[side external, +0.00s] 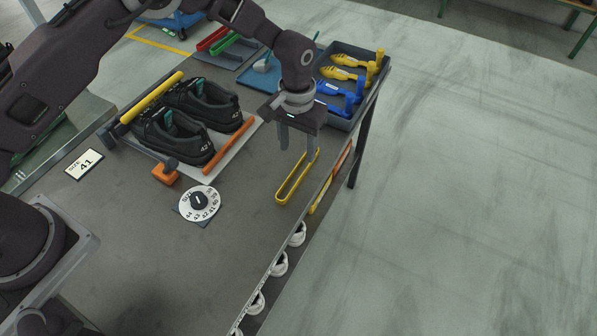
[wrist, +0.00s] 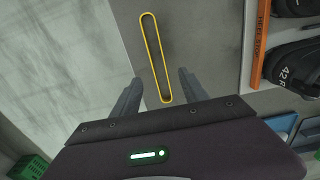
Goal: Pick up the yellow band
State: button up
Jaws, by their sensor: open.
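The yellow band (side external: 292,185) is a long narrow loop lying on the grey table near its right edge in the side external view. In the wrist view the yellow band (wrist: 151,50) lies ahead of the fingers, its near end between the two fingertips. My gripper (side external: 298,149) is open and empty, above the far end of the band, fingers pointing down. In the wrist view my gripper (wrist: 160,75) shows both fingers apart, one on each side of the band's near end. I cannot tell the exact height above the table.
A tray (side external: 233,152) with black shoes and an orange bar (side external: 228,146) lies left of the band. A dark bin (side external: 341,122) with yellow and blue shoe forms stands behind my gripper. A size dial (side external: 200,203) lies nearer. The table edge runs close beside the band.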

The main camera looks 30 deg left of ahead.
aim_at(298, 175)
jog(key=f, duration=0.7)
jog(key=shift+d+f, duration=0.2)
jog(key=shift+f, duration=0.15)
grip_shut()
